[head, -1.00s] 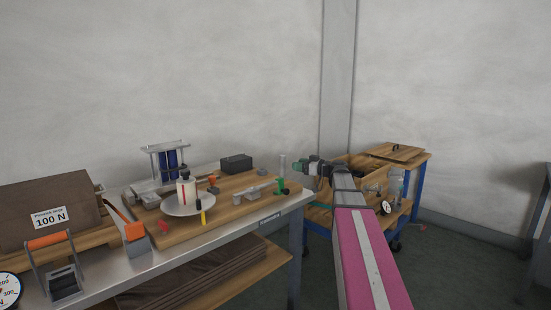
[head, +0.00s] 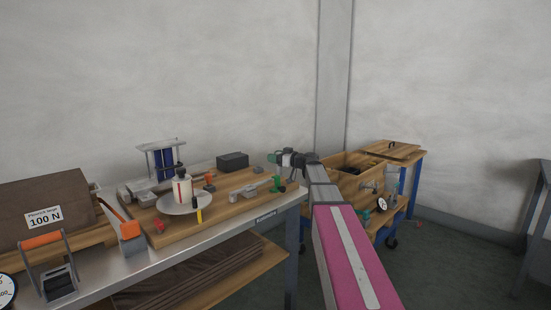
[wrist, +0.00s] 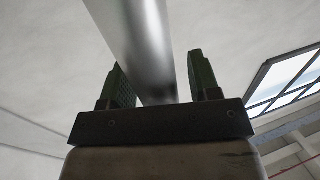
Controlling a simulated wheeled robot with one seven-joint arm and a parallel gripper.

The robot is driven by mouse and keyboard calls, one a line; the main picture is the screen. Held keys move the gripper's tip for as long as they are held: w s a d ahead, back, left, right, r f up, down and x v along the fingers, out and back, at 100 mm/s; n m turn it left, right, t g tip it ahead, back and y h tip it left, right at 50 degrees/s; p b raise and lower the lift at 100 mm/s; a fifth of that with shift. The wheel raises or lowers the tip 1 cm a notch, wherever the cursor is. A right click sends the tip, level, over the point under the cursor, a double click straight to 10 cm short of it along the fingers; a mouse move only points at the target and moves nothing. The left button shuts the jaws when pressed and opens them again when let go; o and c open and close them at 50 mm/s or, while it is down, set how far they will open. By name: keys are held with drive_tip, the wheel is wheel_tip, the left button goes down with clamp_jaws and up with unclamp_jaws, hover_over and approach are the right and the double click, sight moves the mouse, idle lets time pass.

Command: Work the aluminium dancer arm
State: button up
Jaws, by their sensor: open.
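The labeller stands on a wooden board (head: 230,206) on the bench. A grey metal arm (head: 248,190), which looks like the dancer arm, lies at the board's right end, near a green base part (head: 279,185). My gripper (head: 274,158) is over this end, at the top of the upright post there, and partly hides it. In the wrist view a shiny metal cylinder (wrist: 145,45) runs between the green fingers of my gripper (wrist: 160,80). The jaws are open, one finger on each side of it. I cannot tell whether either touches it.
A black box (head: 233,161) is behind. Orange-handled tools (head: 42,240) and a box marked 100 N (head: 45,205) are at left. A blue-legged cart (head: 417,185) with an open wooden box stands at right.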

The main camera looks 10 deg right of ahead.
clamp_jaws()
drive_tip(key=w+a+n+g+y, duration=0.2)
drive_tip(key=w+a+n+g, duration=0.1)
drive_tip(key=a, duration=0.7)
drive_tip(key=w+a+n+g+y, duration=0.2)
drive_tip(key=w+a+n+g, duration=0.2)
drive_tip(key=a+g, duration=0.4)
drive_tip(key=w+a, duration=0.1)
drive_tip(key=a, duration=0.2)
drive_tip(key=shift+w+n, duration=0.3)
drive_tip(key=shift+w, duration=0.1)
drive_tip(key=shift+f, duration=0.1)
unclamp_jaws()
drive_tip(key=shift+s, duration=0.15)
